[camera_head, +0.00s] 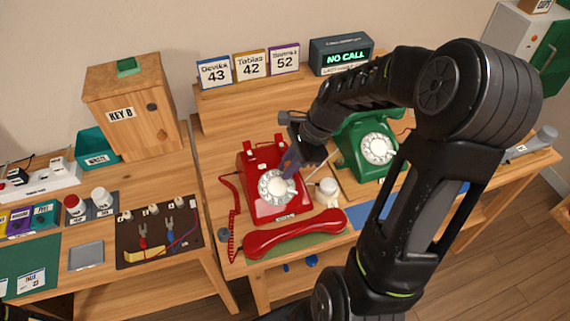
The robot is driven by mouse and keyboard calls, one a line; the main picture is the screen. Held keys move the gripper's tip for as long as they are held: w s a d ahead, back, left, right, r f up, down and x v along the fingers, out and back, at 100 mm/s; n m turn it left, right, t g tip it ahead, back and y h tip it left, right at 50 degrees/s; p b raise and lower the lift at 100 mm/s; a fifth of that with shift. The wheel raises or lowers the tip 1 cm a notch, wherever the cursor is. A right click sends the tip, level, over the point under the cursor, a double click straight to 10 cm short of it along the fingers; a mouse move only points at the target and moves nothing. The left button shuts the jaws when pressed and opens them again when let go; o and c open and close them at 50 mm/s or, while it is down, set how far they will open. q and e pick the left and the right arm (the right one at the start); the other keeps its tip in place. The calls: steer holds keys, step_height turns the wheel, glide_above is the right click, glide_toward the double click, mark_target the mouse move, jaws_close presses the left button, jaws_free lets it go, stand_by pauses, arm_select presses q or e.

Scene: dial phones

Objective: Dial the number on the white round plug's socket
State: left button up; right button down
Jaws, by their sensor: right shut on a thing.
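The red dial phone (259,170) stands on the right table with a white rotary dial (278,187). Its red handset (296,232) lies off the cradle in front of it. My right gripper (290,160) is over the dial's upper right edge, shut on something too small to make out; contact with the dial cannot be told. A green dial phone (365,150) stands to the right, partly behind my arm. A white power strip (40,185) with dark and white plugs is at the far left; its socket labels are too small to read. My left gripper is not in view.
The call display (345,57) reads "NO CALL". A white mug-like item (327,192) stands close right of the red phone. A wooden KEY B box (125,110) and a dark tool mat (158,235) are left.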

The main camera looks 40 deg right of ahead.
stand_by(0.3)
steer(key=shift+s+f, duration=0.2)
steer(key=shift+s, duration=0.4)
steer(key=shift+s+a+f, duration=0.2)
steer(key=shift+s+f, duration=0.1)
steer(key=shift+s, duration=0.25)
steer(key=shift+s+a+f, duration=0.1)
steer(key=shift+s, duration=0.05)
steer(key=shift+s+a+r+p, duration=0.1)
steer(key=shift+s+r+p, duration=0.1)
steer(key=shift+r+p, duration=0.25)
steer(key=shift+s+a+r+p, duration=0.1)
steer(key=shift+s+r+p, duration=0.05)
steer(key=shift+r+p, duration=0.25)
